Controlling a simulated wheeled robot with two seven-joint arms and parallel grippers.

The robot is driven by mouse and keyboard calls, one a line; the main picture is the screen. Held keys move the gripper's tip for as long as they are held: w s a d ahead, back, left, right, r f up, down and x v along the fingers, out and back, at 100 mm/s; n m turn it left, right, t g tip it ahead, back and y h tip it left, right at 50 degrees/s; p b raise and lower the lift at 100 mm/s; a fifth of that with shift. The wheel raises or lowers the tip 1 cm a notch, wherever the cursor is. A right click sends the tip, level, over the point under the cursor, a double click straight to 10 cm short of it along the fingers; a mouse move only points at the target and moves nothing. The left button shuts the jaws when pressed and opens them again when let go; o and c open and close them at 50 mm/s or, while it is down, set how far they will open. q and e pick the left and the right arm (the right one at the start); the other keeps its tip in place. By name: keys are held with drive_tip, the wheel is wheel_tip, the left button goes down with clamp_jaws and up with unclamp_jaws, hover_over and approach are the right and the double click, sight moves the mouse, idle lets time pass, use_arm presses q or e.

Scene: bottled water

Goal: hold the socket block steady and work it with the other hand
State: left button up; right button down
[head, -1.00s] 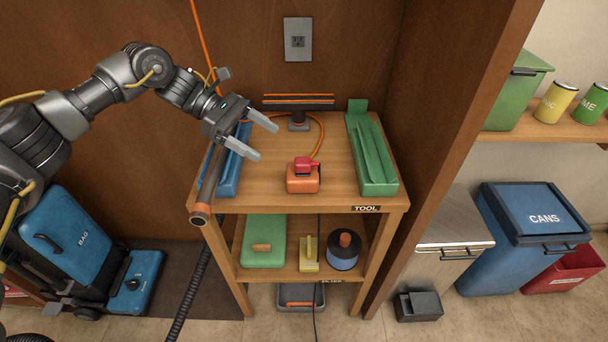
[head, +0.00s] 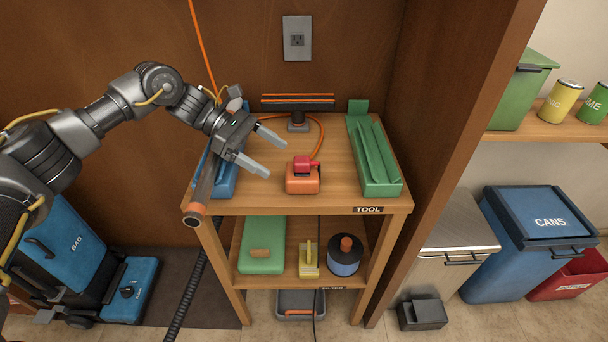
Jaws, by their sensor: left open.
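The socket block (head: 302,182) is a small orange block on the top shelf of the wooden tool stand. A red plug-like piece (head: 305,163) sits on its top, and an orange cord (head: 318,142) runs from there toward the back. My left gripper (head: 278,153) is open and empty. Its fingers point right, a little left of and behind the block in the picture, apart from it. My right gripper is not in view.
A blue tray (head: 226,180) with a dark tube (head: 203,192) lies at the shelf's left, partly hidden by my left gripper. A green tray (head: 378,170) stands at the right. A dark stand (head: 298,122) is behind. The shelf (head: 340,190) is clear around the block.

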sight(290, 168)
use_arm(q)
drive_tip(key=p+x, duration=0.2)
drive_tip(key=x, duration=0.1)
drive_tip(key=shift+s+d, duration=0.15)
drive_tip(key=shift+d, duration=0.25)
drive_tip(key=b+x, duration=0.3)
drive_tip(key=shift+f, duration=0.35)
drive_tip(key=shift+s+d+f, duration=0.1)
drive_tip(key=shift+d, duration=0.3)
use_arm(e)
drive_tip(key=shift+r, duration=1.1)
use_arm(q)
drive_tip(key=c, duration=0.4)
drive_tip(key=shift+c, duration=0.3)
drive_tip(key=o, duration=0.6)
drive_tip(key=shift+o, duration=1.2)
